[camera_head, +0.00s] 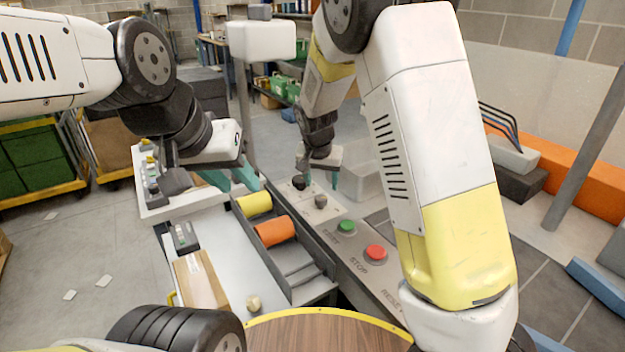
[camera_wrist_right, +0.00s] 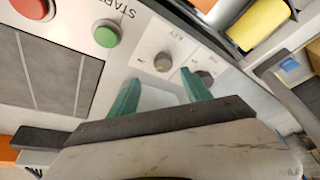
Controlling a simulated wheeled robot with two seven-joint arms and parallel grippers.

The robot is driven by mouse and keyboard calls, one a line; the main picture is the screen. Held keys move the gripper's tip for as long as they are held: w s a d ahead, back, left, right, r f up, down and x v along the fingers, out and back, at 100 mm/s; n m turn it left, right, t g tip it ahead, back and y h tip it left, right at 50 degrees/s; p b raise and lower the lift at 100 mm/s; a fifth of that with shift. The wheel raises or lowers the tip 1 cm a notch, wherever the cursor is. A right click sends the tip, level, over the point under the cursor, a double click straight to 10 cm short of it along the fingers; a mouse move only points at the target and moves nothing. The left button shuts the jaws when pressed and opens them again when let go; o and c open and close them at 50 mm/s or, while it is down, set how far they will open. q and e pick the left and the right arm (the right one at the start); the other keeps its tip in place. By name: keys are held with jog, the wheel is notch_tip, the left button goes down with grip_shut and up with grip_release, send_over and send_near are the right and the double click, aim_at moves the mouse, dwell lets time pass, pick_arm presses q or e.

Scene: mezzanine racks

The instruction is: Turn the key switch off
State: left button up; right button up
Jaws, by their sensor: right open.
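The key switch (camera_head: 320,201) is a small dark round knob on a pale plate of the control panel (camera_head: 370,270). In the right wrist view the key switch (camera_wrist_right: 163,62) sits beside the word KEY, with a small yellowish mark on its face. My right gripper (camera_head: 321,181) is open and empty, just above the plate. In the wrist view its teal fingertips (camera_wrist_right: 163,90) point toward the key switch and stand apart from it. My left gripper (camera_head: 232,180) hangs with its teal fingers apart, left of the panel, over the bench, and holds nothing visible.
A second dark knob (camera_head: 299,183) sits close to the key switch. A green START button (camera_head: 346,227) and red STOP button (camera_head: 376,253) are nearer me. Bins with yellow (camera_head: 254,203) and orange (camera_head: 275,231) rolls stand left of the panel.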

aim_at(321, 197)
jog(key=x, duration=0.8)
jog(key=shift+w+a+f, duration=0.2)
jog(key=shift+w+a, duration=0.05)
jog(key=shift+w, duration=0.1)
grip_shut()
